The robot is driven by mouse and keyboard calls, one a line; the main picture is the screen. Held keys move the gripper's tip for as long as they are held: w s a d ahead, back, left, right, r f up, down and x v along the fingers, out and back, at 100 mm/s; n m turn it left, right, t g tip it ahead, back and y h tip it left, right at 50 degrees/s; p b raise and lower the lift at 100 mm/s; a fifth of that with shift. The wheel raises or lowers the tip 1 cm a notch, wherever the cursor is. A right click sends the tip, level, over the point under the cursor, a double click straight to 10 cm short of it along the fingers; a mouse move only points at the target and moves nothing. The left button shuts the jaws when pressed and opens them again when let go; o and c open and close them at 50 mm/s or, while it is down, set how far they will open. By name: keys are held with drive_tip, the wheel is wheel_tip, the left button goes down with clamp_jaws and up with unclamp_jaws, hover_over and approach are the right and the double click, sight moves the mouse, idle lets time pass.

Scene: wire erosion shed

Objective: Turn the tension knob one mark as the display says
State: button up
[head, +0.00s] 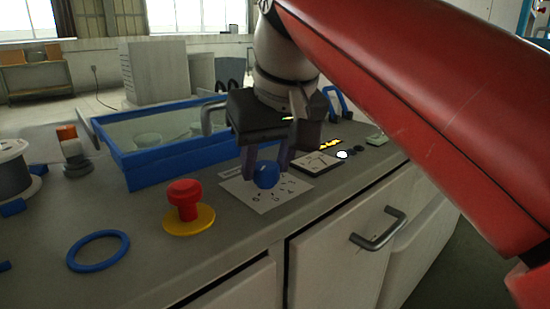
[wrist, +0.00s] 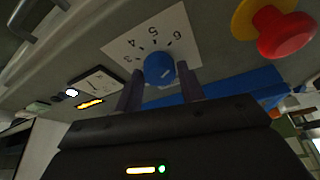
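The blue tension knob (head: 266,175) stands on a white dial plate (head: 238,189) with black numbers and marks. In the wrist view the knob (wrist: 160,68) has a short white line on its face, and the numbers 3 to 6 show on the plate (wrist: 122,47). The mark the line points to is unclear. My gripper (head: 267,168) points down over the plate. Its two dark fingers, also in the wrist view (wrist: 159,82), lie at opposite sides of the knob, with no clear gap. A yellow lit display (head: 330,144) stands behind; its content is unreadable.
A red mushroom button (head: 185,198) on a yellow base stands left of the plate. A blue ring (head: 98,251) lies further left. A blue-rimmed tank (head: 145,178) stands behind. A white gauge panel (head: 316,162) lies right of the knob. The counter's front edge is close.

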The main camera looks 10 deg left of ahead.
drive_tip(key=c, duration=0.6)
drive_tip(key=shift+o, duration=0.2)
drive_tip(key=n+g+y+p, duration=0.1)
drive_tip(key=n+p, duration=0.1)
drive_tip(key=n, duration=0.2)
drive_tip(key=shift+w+d+r, duration=0.1)
drive_tip(key=shift+w+n+g+y, duration=0.1)
drive_tip(key=shift+n+g+y, duration=0.4)
drive_tip(key=shift+n, duration=1.3)
drive_tip(key=o, duration=1)
